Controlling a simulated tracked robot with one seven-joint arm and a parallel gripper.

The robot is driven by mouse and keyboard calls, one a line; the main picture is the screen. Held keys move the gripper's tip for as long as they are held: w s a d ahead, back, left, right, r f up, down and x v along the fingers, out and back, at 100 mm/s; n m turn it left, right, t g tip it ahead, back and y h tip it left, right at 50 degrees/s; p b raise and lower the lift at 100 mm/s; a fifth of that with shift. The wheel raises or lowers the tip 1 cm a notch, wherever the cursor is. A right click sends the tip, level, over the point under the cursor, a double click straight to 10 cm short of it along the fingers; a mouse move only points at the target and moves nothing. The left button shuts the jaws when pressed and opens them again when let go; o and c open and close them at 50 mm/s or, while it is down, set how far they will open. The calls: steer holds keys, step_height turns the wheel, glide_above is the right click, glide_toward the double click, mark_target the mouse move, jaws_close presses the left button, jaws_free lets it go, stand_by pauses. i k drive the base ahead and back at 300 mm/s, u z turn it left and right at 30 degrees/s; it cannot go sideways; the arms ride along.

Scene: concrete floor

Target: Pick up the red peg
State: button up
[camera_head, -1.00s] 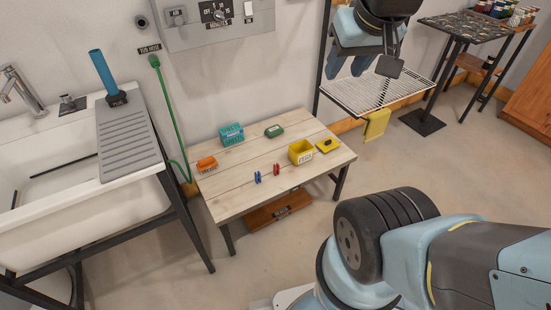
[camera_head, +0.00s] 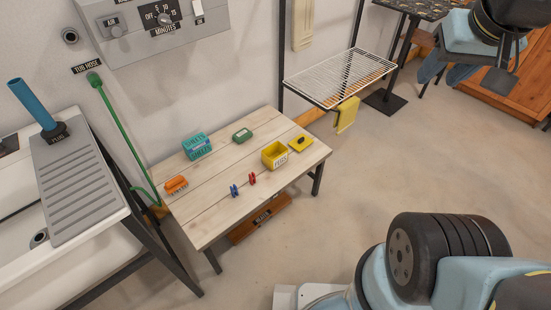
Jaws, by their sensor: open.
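The red peg (camera_head: 252,178) is small and stands on the low wooden table (camera_head: 213,208), near its front edge. A blue peg (camera_head: 234,190) is close to its left, apart from it. My gripper (camera_head: 441,77) is at the upper right, high and well away from the table, in front of the floor. Its fingers are apart with nothing seen between them.
A yellow bin (camera_head: 274,155), a yellow lid (camera_head: 300,142), a green box (camera_head: 242,135), a teal basket (camera_head: 197,146) and an orange block (camera_head: 176,184) share the table. The sink (camera_head: 90,255) stands left. A wire rack (camera_head: 338,78) stands behind right. Floor right of the table is clear.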

mark_target(253, 177)
steer(key=z, duration=0.7)
steer(key=k, duration=1.2)
steer(key=u, duration=1.6)
steer(key=i, duration=1)
steer(key=z, duration=0.05)
